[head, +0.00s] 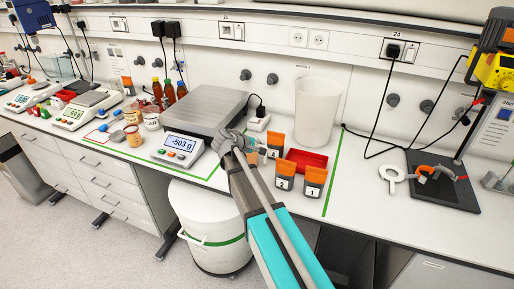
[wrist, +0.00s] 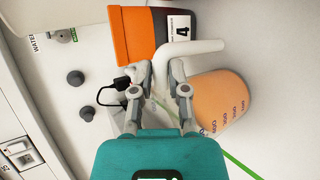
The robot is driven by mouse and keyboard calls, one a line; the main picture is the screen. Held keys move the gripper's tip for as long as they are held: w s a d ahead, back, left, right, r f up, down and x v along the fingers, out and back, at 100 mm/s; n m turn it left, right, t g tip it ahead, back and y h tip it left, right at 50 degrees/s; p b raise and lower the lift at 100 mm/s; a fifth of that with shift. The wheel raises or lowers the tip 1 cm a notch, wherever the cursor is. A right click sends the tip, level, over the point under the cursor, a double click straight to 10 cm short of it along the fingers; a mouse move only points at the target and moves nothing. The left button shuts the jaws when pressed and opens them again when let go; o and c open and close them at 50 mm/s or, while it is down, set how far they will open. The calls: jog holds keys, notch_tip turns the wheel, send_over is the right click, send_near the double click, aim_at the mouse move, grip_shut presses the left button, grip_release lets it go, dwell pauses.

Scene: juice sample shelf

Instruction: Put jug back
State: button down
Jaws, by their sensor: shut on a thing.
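A clear jug (wrist: 222,100) with orange liquid, printed markings and a white handle (wrist: 200,47) shows in the wrist view. My gripper (wrist: 163,72) is shut on the jug's handle; the fingers partly cover it. In the head view my gripper (head: 228,139) is beside the right front corner of the scale, and the jug is mostly hidden by my arm. I cannot tell if the jug touches the bench. The scale (head: 203,108) has a bare grey plate, and its display (head: 182,147) reads about -503 g.
Orange-lidded cartons labelled 4 (head: 275,146), 2 (head: 284,176) and 1 (head: 313,182) stand close right of my gripper, around a red tray (head: 318,156). A tall white translucent container (head: 318,112) stands behind. Bottles (head: 169,93) and jars stand left of the scale.

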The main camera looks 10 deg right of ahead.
jog(key=c, duration=0.6)
grip_release()
jog(key=shift+c, duration=0.2)
jog(key=shift+r, duration=0.1)
jog(key=shift+s+a+r, duration=0.15)
jog(key=shift+a, duration=0.05)
jog(key=p+v, duration=0.6)
jog(key=v, duration=0.5)
jog(key=shift+a, duration=0.2)
jog(key=shift+r, duration=0.1)
jog(key=shift+s, duration=0.1)
